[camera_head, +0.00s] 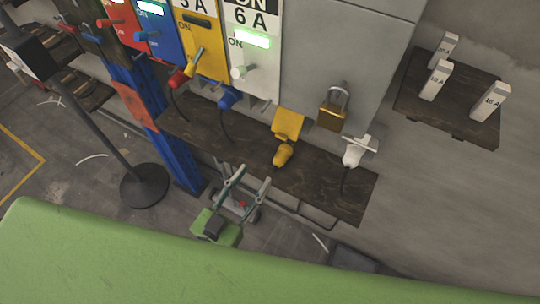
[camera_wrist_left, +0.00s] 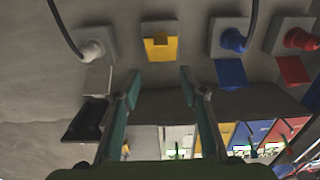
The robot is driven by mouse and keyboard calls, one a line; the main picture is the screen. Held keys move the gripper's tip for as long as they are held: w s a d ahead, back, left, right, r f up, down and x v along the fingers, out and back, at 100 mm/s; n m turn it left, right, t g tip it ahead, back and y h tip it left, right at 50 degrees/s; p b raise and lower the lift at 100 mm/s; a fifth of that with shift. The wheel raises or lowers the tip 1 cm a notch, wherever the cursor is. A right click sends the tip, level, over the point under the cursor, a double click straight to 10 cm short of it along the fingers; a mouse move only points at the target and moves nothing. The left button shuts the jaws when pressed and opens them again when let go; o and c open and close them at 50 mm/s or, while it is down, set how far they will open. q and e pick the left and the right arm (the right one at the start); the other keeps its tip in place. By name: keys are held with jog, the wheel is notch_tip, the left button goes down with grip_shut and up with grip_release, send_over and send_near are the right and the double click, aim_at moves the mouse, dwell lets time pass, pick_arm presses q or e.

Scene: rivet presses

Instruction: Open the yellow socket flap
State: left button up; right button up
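In the left wrist view the yellow flap (camera_wrist_left: 160,47) sits on a light square plate and looks shut. My left gripper (camera_head: 254,173) is open and empty, in front of and below the flap in the head view. In the left wrist view its two fingers (camera_wrist_left: 160,75) are spread apart, with the flap centred beyond the gap and not touched. My right gripper is not in view.
A blue plug (camera_head: 228,98) and a white plug (camera_head: 354,151) with cables flank the yellow socket. A brass padlock (camera_head: 333,112) hangs close to its right. A dark wooden shelf (camera_head: 320,190) lies below. A red plug (camera_wrist_left: 300,39) shows at the wrist view's right.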

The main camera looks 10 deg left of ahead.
pick_arm(q)
jog(key=p, duration=0.3)
send_near(280, 138)
jog(key=x, duration=0.8)
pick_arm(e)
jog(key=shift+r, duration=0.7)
pick_arm(q)
grip_shut()
